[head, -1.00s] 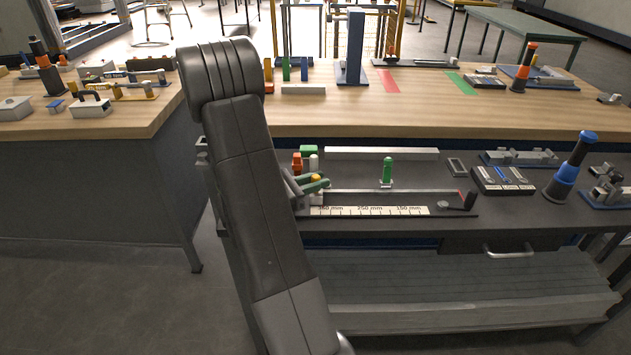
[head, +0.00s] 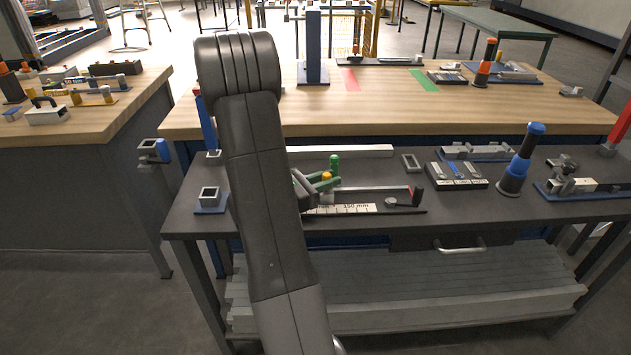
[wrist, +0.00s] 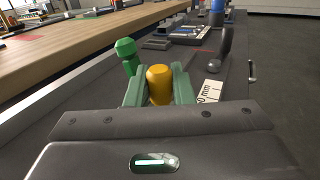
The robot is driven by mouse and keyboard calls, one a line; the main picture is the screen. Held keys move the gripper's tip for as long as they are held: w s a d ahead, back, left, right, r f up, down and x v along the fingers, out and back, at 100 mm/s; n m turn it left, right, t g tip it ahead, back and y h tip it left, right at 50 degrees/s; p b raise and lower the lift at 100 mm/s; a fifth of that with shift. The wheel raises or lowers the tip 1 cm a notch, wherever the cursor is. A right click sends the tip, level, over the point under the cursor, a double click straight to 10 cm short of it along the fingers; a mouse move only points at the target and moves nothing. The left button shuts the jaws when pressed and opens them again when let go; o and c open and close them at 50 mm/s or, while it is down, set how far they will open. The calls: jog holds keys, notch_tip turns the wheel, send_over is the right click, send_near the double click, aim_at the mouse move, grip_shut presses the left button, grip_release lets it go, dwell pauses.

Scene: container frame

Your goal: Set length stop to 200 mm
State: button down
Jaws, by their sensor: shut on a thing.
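The length stop's rail (head: 375,190) lies on the dark lower bench, with a white scale strip (head: 350,209) along its near side. "150 mm" is readable on it in the head view; only "0 mm" shows in the wrist view (wrist: 209,92). My gripper (head: 323,181) has its green fingers closed around the yellow-orange knob (wrist: 159,84) over the rail, left of the 150 mm label. A green post (head: 335,162) stands close behind the knob and also shows in the wrist view (wrist: 127,56). My arm hides the scale's left part; the exact stop reading cannot be told.
A dark upright end piece (head: 417,195) stands at the rail's right end. A black tray (head: 456,176) and a blue-black cylinder (head: 521,160) are farther right. A grey bar (head: 345,151) lies behind the rail. A square socket block (head: 210,200) is at left.

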jog(key=shift+d, duration=0.25)
jog(key=c, duration=1.3)
grip_release()
jog(key=shift+a, duration=0.1)
